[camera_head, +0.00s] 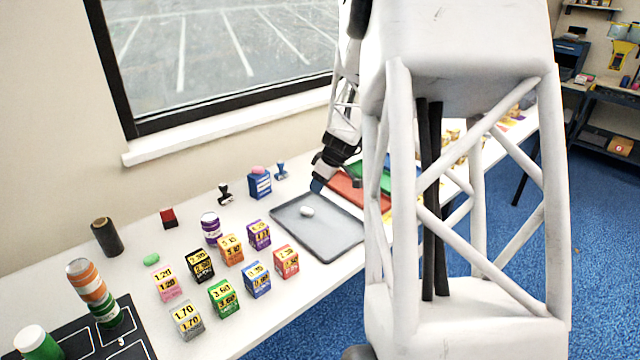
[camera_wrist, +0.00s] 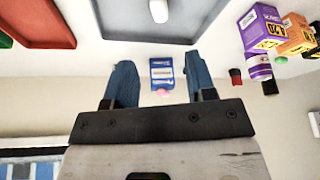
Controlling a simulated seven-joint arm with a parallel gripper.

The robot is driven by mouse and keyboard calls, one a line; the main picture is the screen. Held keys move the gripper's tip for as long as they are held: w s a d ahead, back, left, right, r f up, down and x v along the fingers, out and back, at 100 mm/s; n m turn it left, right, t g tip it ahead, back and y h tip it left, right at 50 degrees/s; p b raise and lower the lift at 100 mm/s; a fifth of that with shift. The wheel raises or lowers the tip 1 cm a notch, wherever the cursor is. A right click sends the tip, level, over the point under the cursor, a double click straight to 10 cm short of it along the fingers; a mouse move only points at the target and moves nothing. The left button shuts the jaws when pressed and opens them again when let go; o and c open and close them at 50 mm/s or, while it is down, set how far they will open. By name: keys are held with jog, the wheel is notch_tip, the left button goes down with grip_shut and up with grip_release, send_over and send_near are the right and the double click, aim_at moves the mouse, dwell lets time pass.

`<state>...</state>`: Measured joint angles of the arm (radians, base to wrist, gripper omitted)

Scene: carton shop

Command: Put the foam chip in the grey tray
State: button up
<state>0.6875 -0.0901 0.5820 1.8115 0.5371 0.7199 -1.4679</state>
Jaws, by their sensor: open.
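A small white rounded piece, which looks like the foam chip (camera_head: 307,211), lies on the floor of the grey tray (camera_head: 335,243), towards its back left. In the wrist view the chip (camera_wrist: 158,10) is at the top edge, partly cut off, on the grey tray (camera_wrist: 120,28). My gripper (camera_head: 318,187) is near the tray's back edge, apart from the chip. In the wrist view its two blue fingers (camera_wrist: 157,78) are spread with nothing held between them.
A blue box (camera_head: 259,186) with a pink top and two stamps stand behind the tray. Several small priced cartons (camera_head: 257,280) stand to its left, near a green rounded piece (camera_head: 151,259). A red tray (camera_head: 358,192) and a green tray lie to the right.

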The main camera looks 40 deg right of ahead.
dwell(0.3)
jog(key=s+a+r+m, duration=0.1)
jog(key=s+a+r, duration=0.25)
jog(key=a, duration=0.45)
jog(key=s+a+r+g, duration=0.1)
jog(key=s+a+r, duration=0.1)
jog(key=a+r, duration=0.5)
jog(key=s+a+r+m, duration=0.1)
jog(key=s+a+r, duration=0.15)
jog(key=a, duration=0.75)
jog(key=s+a+r+m+h, duration=0.1)
jog(key=s+a, duration=0.6)
jog(key=s, duration=0.3)
jog(key=s+a+r+m, duration=0.1)
jog(key=s+a, duration=0.6)
jog(key=s, duration=0.3)
jog(key=shift+s+a+m+h, duration=0.25)
jog(key=shift+m+h, duration=0.15)
